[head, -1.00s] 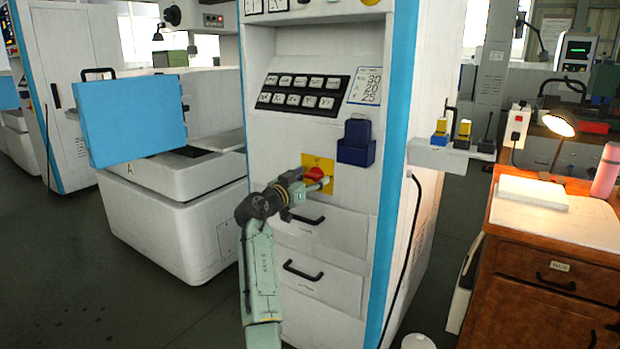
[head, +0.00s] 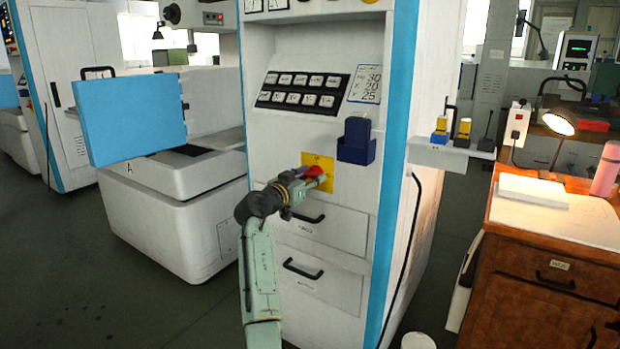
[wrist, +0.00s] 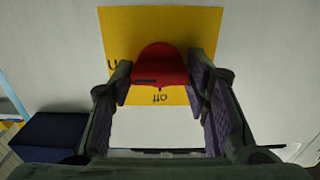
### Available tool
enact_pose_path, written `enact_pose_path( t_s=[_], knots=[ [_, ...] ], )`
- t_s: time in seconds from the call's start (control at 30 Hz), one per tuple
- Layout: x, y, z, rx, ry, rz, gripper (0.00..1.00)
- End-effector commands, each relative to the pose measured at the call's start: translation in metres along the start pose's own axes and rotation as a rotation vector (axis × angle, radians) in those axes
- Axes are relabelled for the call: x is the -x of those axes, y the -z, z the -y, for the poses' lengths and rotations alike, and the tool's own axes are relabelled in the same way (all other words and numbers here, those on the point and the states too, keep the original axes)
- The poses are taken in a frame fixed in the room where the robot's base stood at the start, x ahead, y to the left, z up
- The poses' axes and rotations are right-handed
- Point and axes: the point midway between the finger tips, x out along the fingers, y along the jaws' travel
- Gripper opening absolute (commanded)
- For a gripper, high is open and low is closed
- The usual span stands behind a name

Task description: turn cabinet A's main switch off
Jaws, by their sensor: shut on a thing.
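The main switch's red handle (wrist: 160,66) sits on a yellow plate (wrist: 205,33) on the white cabinet's front. In the wrist view, upside-down "off" lettering shows just below the handle, and part of another marking shows at the plate's left edge. My gripper (wrist: 159,82) has one finger on each side of the handle and is shut on it. In the head view the red handle (head: 315,172) and yellow plate (head: 326,184) are partly hidden behind my gripper (head: 311,179). An "A" is marked on the white machine base to the left.
A dark blue holder (head: 356,142) is on the cabinet front, up and right of the switch. Drawers with black handles (head: 303,270) lie below. A push-button panel (head: 303,89) is above. A wooden desk (head: 540,270) stands at the right.

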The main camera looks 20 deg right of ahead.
Motion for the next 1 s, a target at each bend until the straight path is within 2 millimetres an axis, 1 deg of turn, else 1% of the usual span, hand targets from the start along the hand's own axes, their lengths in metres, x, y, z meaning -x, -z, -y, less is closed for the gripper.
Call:
enact_pose_path(
  t_s=[0.17,0.37,0.57,1.0],
  knots=[
    [0.0000,0.0001,-0.0001,0.019,0.000,0.000,0.15],
    [0.0001,0.0006,0.0000,0.101,0.000,0.000,0.15],
    [-0.0003,0.0009,-0.0007,0.254,-0.001,0.001,0.15],
    [-0.0003,0.0020,-0.0006,0.671,0.000,0.001,0.15]
  ],
)
